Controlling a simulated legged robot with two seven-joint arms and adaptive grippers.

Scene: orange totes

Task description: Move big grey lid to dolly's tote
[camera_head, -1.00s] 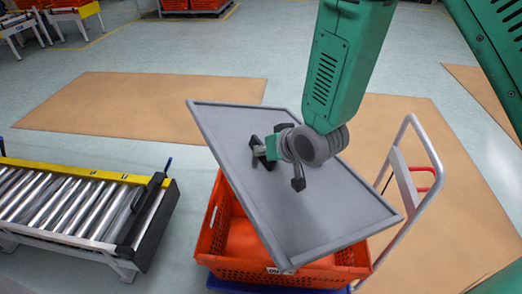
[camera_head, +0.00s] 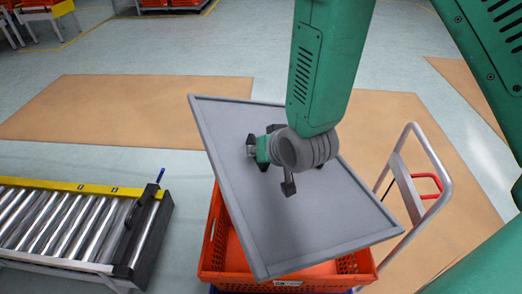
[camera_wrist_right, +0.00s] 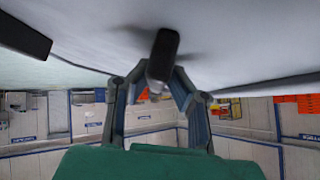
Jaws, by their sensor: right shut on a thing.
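The big grey lid (camera_head: 225,135) is held by my right gripper (camera_head: 252,150), whose arm comes in from the top right in the head view. The lid is tilted and turned askew above the orange tote (camera_head: 210,262), covering most of its opening. The tote stands on the dolly, whose handle (camera_head: 440,170) rises at the right. In the right wrist view the gripper (camera_wrist_right: 160,85) is close against the pale underside or face of the lid (camera_wrist_right: 250,40); the exact grip is partly hidden. My left gripper is not in view.
A roller conveyor (camera_head: 60,225) with a yellow edge stands at the left, apart from the tote. Tan floor mats (camera_head: 130,110) lie behind. More orange totes (camera_head: 180,5) stand at the far back. The floor between conveyor and tote is clear.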

